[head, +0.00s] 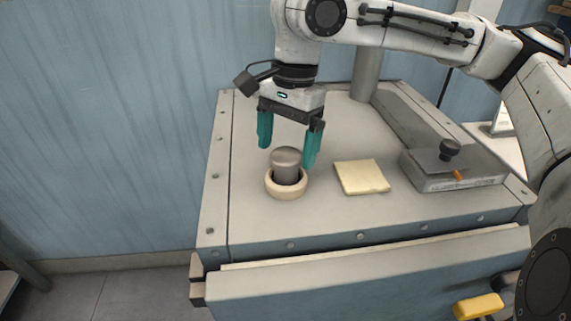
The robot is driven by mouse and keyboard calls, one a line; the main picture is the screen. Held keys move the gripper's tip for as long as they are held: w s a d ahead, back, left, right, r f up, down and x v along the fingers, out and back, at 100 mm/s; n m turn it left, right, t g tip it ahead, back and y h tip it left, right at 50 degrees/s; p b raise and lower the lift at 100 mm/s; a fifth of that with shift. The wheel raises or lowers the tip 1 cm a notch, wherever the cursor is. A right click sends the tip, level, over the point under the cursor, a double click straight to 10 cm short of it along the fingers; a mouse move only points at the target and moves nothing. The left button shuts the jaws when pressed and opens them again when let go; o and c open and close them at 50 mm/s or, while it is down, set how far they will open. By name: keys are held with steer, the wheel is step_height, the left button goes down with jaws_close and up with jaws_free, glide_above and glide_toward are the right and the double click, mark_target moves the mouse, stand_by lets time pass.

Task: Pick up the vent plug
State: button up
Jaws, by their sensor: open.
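The vent plug, a grey-brown cylinder with a rounded top (287,161), stands upright inside a cream ring (286,193) on top of the grey metal dryer. Its lower part is hidden by the ring. My gripper (287,151) points down above the plug. Its two teal fingers are open and spread apart, one to the left and one to the right of the plug's top in the picture. I see no clear contact between the fingers and the plug.
A pale yellow square pad (361,177) lies right of the ring. Farther right is a grey box with a black knob (450,150). A pipe (367,75) rises at the back. The dryer top (250,215) is clear around the ring's left and front.

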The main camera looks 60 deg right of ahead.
mark_target(286, 154)
steer(key=shift+s+a+f, duration=0.1)
steer(key=shift+a+f, duration=0.05)
steer(key=shift+f, duration=0.65)
steer(key=shift+a+f, duration=0.15)
steer(key=shift+f, duration=0.6)
steer(key=c, duration=1.2)
